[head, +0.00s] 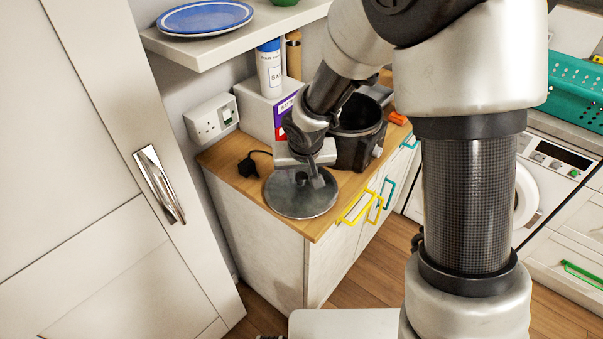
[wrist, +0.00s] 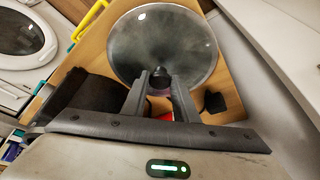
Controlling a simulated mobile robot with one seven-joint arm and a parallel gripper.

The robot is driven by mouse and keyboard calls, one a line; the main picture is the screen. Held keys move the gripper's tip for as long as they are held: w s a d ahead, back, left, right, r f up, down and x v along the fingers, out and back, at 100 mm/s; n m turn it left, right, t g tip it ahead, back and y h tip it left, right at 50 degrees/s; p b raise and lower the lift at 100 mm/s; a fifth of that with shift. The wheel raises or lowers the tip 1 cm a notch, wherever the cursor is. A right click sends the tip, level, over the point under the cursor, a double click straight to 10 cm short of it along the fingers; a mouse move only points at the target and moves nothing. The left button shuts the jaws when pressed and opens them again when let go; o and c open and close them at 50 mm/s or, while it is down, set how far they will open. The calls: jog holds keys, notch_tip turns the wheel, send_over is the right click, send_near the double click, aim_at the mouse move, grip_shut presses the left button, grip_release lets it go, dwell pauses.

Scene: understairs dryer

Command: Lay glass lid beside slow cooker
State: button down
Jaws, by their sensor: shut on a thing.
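The glass lid (head: 300,203) is a round, grey see-through disc with a dark knob, at the front end of the wooden worktop. It also shows in the wrist view (wrist: 165,45). My gripper (head: 308,178) is above the lid, its fingers shut on the knob (wrist: 160,80). The lid looks flat, on or just above the wood; I cannot tell whether it touches. The black slow cooker (head: 358,135) stands behind and to the right of the lid, its top uncovered. My arm hides part of it. The cooker is partly visible at left in the wrist view (wrist: 88,92).
A black plug (head: 247,167) with a cord lies left of the lid on the worktop (head: 228,153). A white box and a salt canister (head: 269,68) stand at the wall under a shelf holding a blue plate (head: 204,17). Yellow handles (head: 359,207) stick out from the cabinet front.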

jog(key=shift+f+b, duration=0.15)
jog(key=shift+b, duration=0.15)
jog(key=c, duration=1.4)
grip_release()
jog(key=shift+p+v, duration=0.45)
jog(key=shift+v, duration=0.3)
jog(key=s+d+r+m+h+p, duration=0.1)
jog(key=s+d+r, duration=0.4)
jog(key=r, duration=0.5)
jog(key=s+d+r+p, duration=0.1)
jog(key=s+d+r, duration=0.4)
jog(key=r, duration=0.5)
jog(key=s+d+r, duration=0.2)
jog(key=s, duration=0.4)
jog(key=s+d+r+t, duration=0.1)
jog(key=s+d+r, duration=0.1)
jog(key=s, duration=0.3)
jog(key=shift+s+d+r, duration=0.2)
jog(key=shift+s+r, duration=0.2)
